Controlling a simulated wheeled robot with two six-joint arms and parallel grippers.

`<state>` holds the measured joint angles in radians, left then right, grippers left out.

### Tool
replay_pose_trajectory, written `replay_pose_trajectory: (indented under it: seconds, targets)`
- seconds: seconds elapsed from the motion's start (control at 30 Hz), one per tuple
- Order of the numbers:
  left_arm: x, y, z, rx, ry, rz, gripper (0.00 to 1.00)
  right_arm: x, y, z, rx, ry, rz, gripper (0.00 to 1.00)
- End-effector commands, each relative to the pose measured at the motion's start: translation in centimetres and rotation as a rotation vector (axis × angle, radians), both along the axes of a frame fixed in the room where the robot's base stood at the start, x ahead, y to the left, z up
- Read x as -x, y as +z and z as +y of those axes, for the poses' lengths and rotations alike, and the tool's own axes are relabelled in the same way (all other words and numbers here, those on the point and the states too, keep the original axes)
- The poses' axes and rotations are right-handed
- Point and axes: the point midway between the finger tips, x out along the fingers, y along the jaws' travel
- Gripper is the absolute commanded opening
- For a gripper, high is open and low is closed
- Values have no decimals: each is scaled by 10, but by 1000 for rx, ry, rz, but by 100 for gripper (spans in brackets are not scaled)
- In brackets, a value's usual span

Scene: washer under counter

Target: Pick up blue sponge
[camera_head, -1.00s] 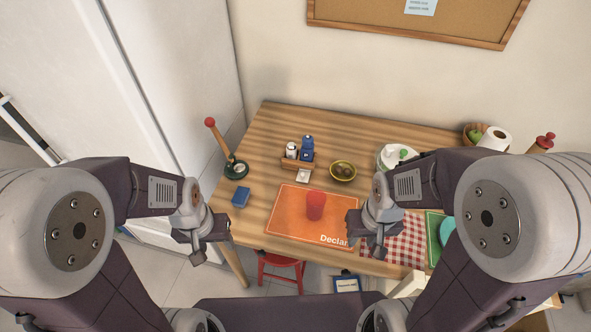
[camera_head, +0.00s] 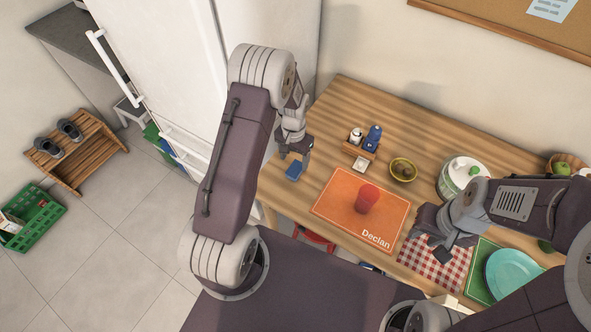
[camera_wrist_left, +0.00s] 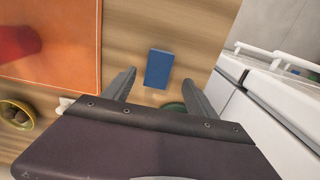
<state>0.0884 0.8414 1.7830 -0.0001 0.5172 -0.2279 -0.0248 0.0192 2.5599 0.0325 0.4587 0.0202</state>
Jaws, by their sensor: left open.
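The blue sponge (camera_head: 294,173) lies on the wooden table near its left edge. My left gripper (camera_head: 295,150) is above it in the head view and partly covers the area around it. In the left wrist view the whole top of the sponge (camera_wrist_left: 159,69) shows between and just beyond the two spread fingertips of my left gripper (camera_wrist_left: 158,78). The left gripper is open and empty. The height gap to the sponge is hard to judge. My right gripper (camera_head: 436,232) is over the checkered cloth; its jaws are not clear.
An orange mat (camera_head: 335,205) with a red cup (camera_head: 367,198) lies right of the sponge. Behind are a wooden caddy (camera_head: 360,150) with bottles and a yellow bowl (camera_head: 403,169). A white fridge (camera_head: 170,60) stands left of the table. A turquoise plate (camera_head: 513,275) is at right.

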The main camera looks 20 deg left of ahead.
Motion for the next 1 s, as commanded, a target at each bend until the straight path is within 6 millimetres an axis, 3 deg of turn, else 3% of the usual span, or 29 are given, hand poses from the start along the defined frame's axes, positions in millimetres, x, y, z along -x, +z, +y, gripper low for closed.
replay_pose_trajectory:
  seconds: [0.3,0.53,0.57,0.7,0.8,1.0]
  targets:
    - [-3,-47,-3,0,1,2,66,0,5,0,0,0,0,32]
    - [-3,-51,-3,0,1,0,66,0,5,0,0,0,0,32]
    - [-3,-51,-3,0,1,0,64,0,5,0,0,0,0,32]
    - [-3,-51,-3,0,1,0,25,0,5,0,0,0,0,32]
    - [-3,-51,-3,0,1,0,2,0,5,0,0,0,0,32]
    - [-3,-51,-3,0,0,-1,2,0,5,0,0,0,0,32]
